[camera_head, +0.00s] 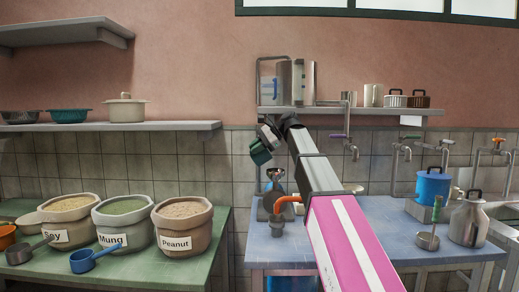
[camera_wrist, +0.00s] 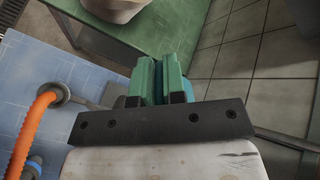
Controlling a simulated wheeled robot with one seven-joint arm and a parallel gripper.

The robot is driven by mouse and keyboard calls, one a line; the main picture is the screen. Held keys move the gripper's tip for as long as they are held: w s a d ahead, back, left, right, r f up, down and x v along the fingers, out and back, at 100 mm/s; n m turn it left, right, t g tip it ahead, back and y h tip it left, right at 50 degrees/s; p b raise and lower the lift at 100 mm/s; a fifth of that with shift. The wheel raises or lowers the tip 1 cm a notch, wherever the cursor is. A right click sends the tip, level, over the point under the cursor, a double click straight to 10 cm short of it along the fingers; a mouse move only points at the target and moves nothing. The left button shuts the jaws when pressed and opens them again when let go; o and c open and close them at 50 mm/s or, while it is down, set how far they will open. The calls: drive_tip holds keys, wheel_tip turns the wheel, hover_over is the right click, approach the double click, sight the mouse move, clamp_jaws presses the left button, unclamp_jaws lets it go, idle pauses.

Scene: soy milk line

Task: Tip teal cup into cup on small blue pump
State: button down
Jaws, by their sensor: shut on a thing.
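The teal cup (camera_head: 260,153) is up in the air in the head view, tilted. My gripper (camera_head: 269,134) is shut on it. My arm hides part of the area right of the pump.
An orange hose (camera_head: 288,201) curves beside the pump on the blue table (camera_head: 388,232). It also shows in the wrist view (camera_wrist: 37,108). Left, a green table (camera_head: 200,250) bears labelled sacks and scoops. A shelf (camera_head: 340,110) with metal vessels is behind my gripper.

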drive_tip(key=shift+a+f+h, duration=0.1)
drive_tip(key=shift+a+h, duration=0.2)
drive_tip(key=shift+h, duration=0.4)
drive_tip(key=shift+a+f+h, duration=0.1)
drive_tip(key=shift+a+h, duration=0.15)
drive_tip(key=shift+h, duration=0.45)
drive_tip(key=h, duration=0.1)
drive_tip(key=f+h, duration=0.1)
drive_tip(key=h, duration=0.1)
drive_tip(key=shift+a+f+h, duration=0.25)
drive_tip(key=shift+a+h, duration=0.05)
drive_tip(key=shift+a, duration=0.05)
drive_tip(key=f+h, duration=0.2)
drive_tip(key=h, duration=0.1)
drive_tip(key=f+h, duration=0.1)
drive_tip(key=shift+d+h, duration=0.25)
drive_tip(key=shift+h, duration=0.15)
drive_tip(key=shift+r, duration=0.1)
